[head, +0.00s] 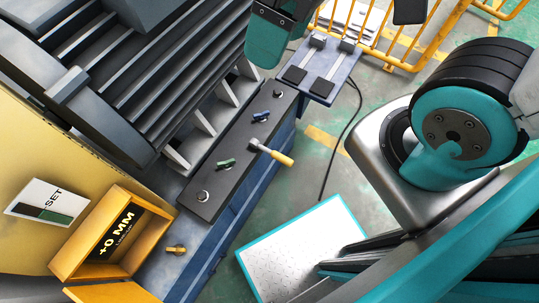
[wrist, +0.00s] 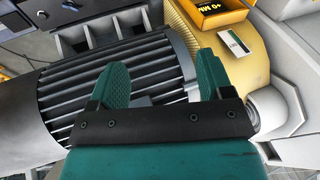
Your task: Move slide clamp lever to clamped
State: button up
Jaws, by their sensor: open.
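A lever with a pale yellow handle (head: 272,154) sticks out to the lower right from the dark control strip in the head view. It looks like the slide clamp lever, but no label on it is readable. A small orange-yellow knob (head: 176,250) sits lower, near the strip's end. My gripper (wrist: 162,62) shows in the wrist view with its two teal fingers wide apart and nothing between them. Behind the fingers is the ribbed grey motor housing (wrist: 100,100). My gripper is apart from the lever and not touching it.
An orange box reading +0 MM (head: 75,262) and a SET card (head: 45,205) are at lower left. A yellow railing (head: 400,45) stands behind. Open floor (head: 305,180) lies right of the strip.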

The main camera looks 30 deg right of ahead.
aim_at(255, 144)
jog(key=u, duration=1.85)
jog(key=k, duration=0.6)
jog(key=z, duration=1.45)
